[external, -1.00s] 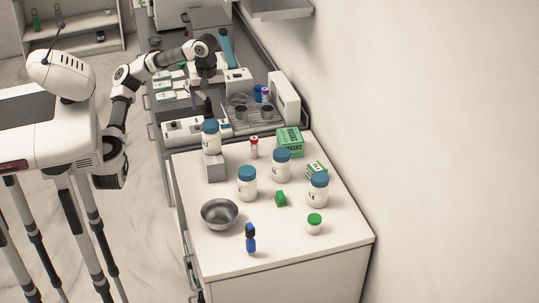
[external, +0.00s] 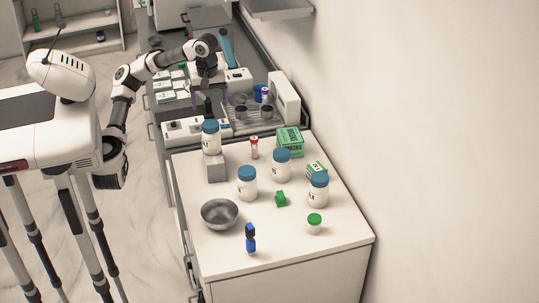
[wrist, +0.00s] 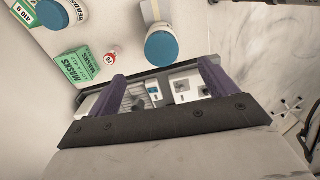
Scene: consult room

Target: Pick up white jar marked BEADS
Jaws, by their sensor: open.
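Several white jars with blue lids stand on the white counter. In the wrist view, a jar (wrist: 63,12) at the top left, cut by the frame edge, carries lettering that seems to read BEADS. It appears to be the jar (external: 281,166) beside the green masks box in the external view, where its label is not legible. Another blue-lidded jar (external: 211,138) stands on a grey block; it also shows in the wrist view (wrist: 163,47), nearer my gripper. My gripper (wrist: 163,80) is open and empty, purple fingers apart, above the area behind the jars, not touching any.
Two more blue-lidded jars (external: 247,184) (external: 318,191) stand on the counter. A green masks box (external: 290,142), a red-capped tube (external: 254,148), a metal bowl (external: 220,213), a green-lidded pot (external: 314,223) and a blue bottle (external: 251,240) are around. The wall bounds the right side.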

